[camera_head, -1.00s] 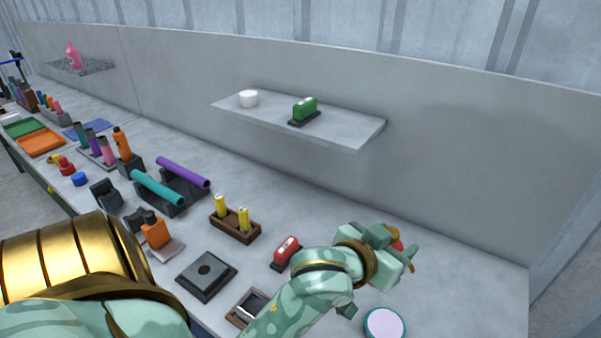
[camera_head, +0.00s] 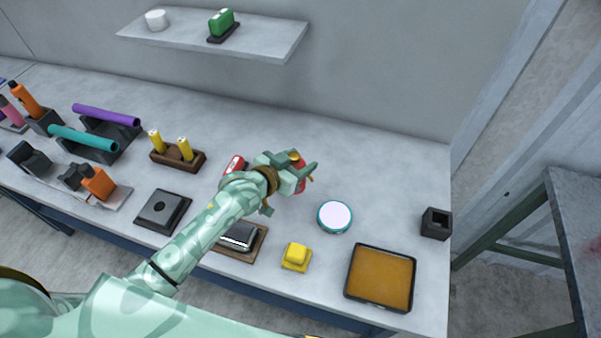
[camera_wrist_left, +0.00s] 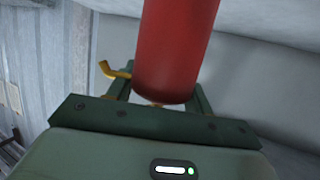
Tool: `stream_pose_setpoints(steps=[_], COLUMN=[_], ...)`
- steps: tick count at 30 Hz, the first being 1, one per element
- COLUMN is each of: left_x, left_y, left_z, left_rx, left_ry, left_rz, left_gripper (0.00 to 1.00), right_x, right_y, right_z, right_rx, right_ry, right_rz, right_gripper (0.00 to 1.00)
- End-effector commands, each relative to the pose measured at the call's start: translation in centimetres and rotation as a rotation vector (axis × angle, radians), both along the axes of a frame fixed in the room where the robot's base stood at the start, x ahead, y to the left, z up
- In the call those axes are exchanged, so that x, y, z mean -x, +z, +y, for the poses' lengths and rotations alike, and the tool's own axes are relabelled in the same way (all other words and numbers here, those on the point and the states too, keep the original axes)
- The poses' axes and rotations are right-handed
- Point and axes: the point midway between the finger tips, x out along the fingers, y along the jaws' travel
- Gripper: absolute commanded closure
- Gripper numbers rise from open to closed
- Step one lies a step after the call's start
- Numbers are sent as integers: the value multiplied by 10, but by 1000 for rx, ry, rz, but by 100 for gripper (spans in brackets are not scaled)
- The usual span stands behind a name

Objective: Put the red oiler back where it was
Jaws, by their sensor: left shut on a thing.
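The red oiler (camera_head: 300,180) is held in my left gripper (camera_head: 298,168), above the middle-right part of the bench. In the head view the fingers hide most of it, leaving a bit of red and brass visible. In the left wrist view the oiler (camera_wrist_left: 176,50) is a red cylinder between the fingers, with a small brass hook-like part on its left. My left gripper is shut on it. My right gripper is not in view.
On the bench right of the gripper are a white-topped round tin (camera_head: 334,216), a yellow block (camera_head: 296,256), an orange-lined tray (camera_head: 381,278) and a dark square holder (camera_head: 437,223). A wall shelf (camera_head: 270,38) is behind. Bench surface (camera_head: 390,180) behind the tin is clear.

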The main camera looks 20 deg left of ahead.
Motion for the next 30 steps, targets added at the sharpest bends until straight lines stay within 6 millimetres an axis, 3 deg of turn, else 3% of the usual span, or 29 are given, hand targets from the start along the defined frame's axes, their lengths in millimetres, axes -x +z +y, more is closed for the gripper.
stream_pose_setpoints(steps=[7,13,24,25,27,30], left_x=[-15,-16,-15,-15,-15,-15], left_y=[-18,-49,-51,-51,-50,-50], left_z=[-2,-1,-1,-1,-1,-1], left_rx=[1,0,-1,-1,-1,-1], left_ry=[0,1,1,1,1,1], left_rz=[-2,0,-1,-1,-1,-1], left_gripper=[79,79,79,41,27,27], right_x=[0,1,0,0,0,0], right_y=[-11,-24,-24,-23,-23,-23], right_z=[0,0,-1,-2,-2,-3], right_rx=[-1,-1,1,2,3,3], right_ry=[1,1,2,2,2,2], right_rz=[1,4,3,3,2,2], right_gripper=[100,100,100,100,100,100])
